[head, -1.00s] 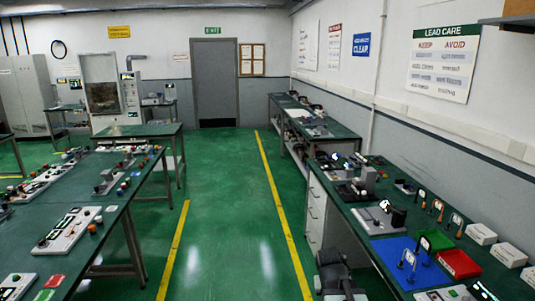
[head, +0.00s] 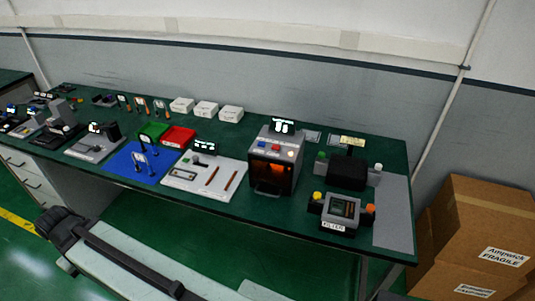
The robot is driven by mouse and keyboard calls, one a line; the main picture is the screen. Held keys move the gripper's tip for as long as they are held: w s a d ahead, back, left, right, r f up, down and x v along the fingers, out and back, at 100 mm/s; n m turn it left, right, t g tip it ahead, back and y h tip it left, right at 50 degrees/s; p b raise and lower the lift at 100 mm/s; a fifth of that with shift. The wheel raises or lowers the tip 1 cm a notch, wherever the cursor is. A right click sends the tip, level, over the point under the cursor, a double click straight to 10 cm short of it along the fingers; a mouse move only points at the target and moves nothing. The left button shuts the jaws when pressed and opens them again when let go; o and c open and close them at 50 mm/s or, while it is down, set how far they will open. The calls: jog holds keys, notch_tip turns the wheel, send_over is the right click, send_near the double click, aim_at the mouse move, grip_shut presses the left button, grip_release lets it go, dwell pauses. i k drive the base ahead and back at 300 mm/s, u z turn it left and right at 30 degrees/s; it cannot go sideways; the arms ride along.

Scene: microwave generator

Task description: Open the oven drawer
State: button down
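The oven (head: 276,158) is a small grey box with an orange-tinted front window. It stands upright on the green bench, right of centre in the head view. Coloured buttons sit above its window and a display stands on top. A light handle (head: 267,191) shows low on its front; the drawer looks shut, though it is small in the picture. My arm lies low in the foreground, in front of the bench and apart from the oven. Its dark end, seemingly my gripper (head: 58,222), is at the lower left. Its fingers cannot be made out.
The green bench (head: 345,137) runs along the wall. A white board (head: 207,190) with tools lies left of the oven, and a dark device (head: 341,212) stands to its right. Cardboard boxes (head: 480,225) are stacked at the right. Green floor is open in front of the bench.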

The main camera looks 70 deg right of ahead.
aim_at(274, 182)
jog(key=z, duration=1.35)
jog(key=k, duration=1.4)
jog(key=z, duration=0.45)
jog(key=i, duration=1)
